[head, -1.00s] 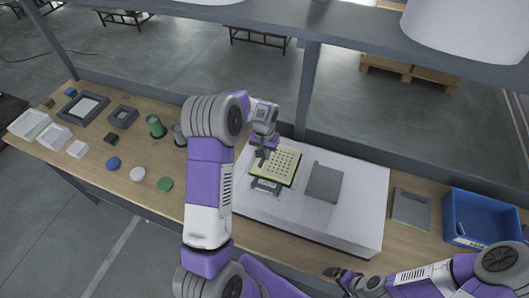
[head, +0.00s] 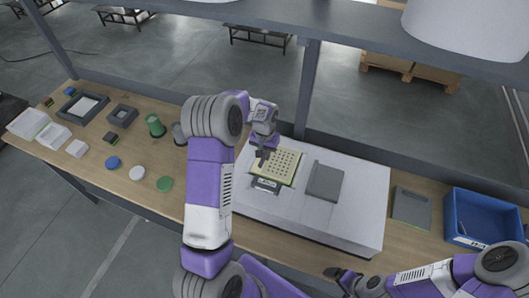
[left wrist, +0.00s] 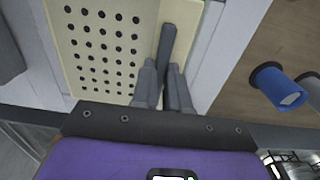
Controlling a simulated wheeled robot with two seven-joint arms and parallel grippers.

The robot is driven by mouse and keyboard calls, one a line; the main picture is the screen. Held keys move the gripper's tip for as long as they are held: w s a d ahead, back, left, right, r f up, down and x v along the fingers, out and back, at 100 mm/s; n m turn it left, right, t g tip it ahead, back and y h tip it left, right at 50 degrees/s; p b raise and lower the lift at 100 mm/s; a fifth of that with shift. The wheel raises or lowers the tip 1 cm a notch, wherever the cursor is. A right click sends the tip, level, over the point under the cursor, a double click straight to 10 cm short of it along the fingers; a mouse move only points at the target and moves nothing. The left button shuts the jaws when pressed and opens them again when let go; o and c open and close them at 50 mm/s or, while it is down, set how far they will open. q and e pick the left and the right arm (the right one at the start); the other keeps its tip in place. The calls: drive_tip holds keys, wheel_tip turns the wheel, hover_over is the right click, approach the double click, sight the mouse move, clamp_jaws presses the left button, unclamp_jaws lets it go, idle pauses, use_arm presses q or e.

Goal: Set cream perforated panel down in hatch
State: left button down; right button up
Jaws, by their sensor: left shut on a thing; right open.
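The cream perforated panel (head: 285,166) lies over the top of the white box in the head view. In the left wrist view the panel (left wrist: 98,45) shows rows of dark holes and a dark grey bar (left wrist: 166,48) along one side. My left gripper (head: 263,158) is at the panel's left edge. In the left wrist view its fingers (left wrist: 164,88) are shut around the bar. My right gripper (head: 335,274) is open and empty near the table's front edge.
The white box (head: 300,212) carries a small dark labelled block (head: 266,185) and a grey panel (head: 325,182). To its right are a grey plate (head: 411,207) and a blue bin (head: 455,207). Several trays, cups and discs stand at the left of the wooden table (head: 125,195).

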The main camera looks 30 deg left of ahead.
use_arm(q)
drive_tip(key=c, duration=1.1)
unclamp_jaws()
drive_tip(key=shift+o, duration=0.2)
drive_tip(key=shift+r+p, duration=2.25)
drive_tip(key=shift+r, duration=1.3)
drive_tip(key=shift+s+f, duration=0.1)
